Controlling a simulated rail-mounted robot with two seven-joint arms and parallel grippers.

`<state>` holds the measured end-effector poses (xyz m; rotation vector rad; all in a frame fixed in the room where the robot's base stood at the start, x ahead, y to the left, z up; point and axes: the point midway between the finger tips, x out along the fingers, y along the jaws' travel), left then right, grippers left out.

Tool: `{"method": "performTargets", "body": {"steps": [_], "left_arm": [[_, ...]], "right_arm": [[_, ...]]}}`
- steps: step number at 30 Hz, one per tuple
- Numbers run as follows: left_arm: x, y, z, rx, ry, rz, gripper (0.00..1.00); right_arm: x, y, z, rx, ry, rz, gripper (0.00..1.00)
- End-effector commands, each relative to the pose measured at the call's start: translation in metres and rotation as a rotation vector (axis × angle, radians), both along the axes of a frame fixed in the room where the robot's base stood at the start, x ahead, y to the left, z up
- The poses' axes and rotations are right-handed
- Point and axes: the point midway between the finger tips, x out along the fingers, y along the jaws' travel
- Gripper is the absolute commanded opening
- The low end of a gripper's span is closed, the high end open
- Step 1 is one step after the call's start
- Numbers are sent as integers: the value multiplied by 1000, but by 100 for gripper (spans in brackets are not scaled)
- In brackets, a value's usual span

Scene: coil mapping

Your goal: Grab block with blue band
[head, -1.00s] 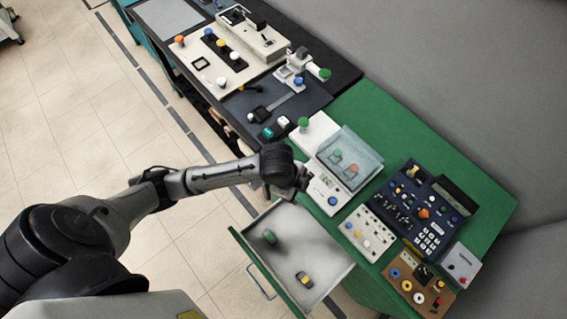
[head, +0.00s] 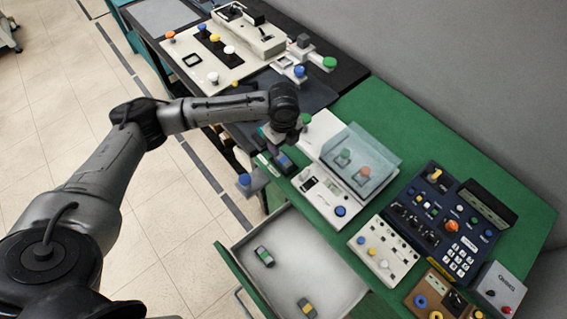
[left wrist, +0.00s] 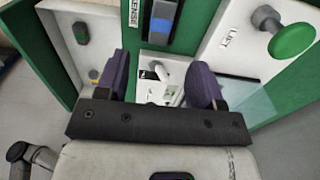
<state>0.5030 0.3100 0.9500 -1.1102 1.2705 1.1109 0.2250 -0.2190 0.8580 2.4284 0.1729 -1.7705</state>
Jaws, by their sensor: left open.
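A dark block with a blue band (head: 286,162) sits at the left edge of the bench, near the drawer. In the left wrist view the blue-banded block (left wrist: 161,22) lies at the top middle, beside a printed label ending in "ENSE". My left gripper (head: 277,143) is over that edge, close to the block. In the left wrist view the left gripper (left wrist: 160,82) has its two purple fingers wide apart with nothing between them. The block is beyond the fingertips, not between them. My right gripper is not in view.
An open drawer (head: 300,248) holds a green-banded block (head: 264,256) and a yellow-banded block (head: 307,307). A clear-covered box (head: 362,165) stands right of the gripper. A green knob (left wrist: 292,40) stands up on the right in the left wrist view.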

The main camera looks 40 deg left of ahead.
Motion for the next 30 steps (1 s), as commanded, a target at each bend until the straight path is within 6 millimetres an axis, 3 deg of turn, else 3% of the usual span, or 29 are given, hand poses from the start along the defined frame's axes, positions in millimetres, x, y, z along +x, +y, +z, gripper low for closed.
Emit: {"method": "performTargets", "body": {"steps": [6,17,30], "left_arm": [[0,0,-31,0,1,0,62],[0,0,-47,1,1,-1,62],[1,0,-92,2,-1,-1,62]], "right_arm": [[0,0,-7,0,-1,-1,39],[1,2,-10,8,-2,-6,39],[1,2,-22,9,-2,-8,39]]}}
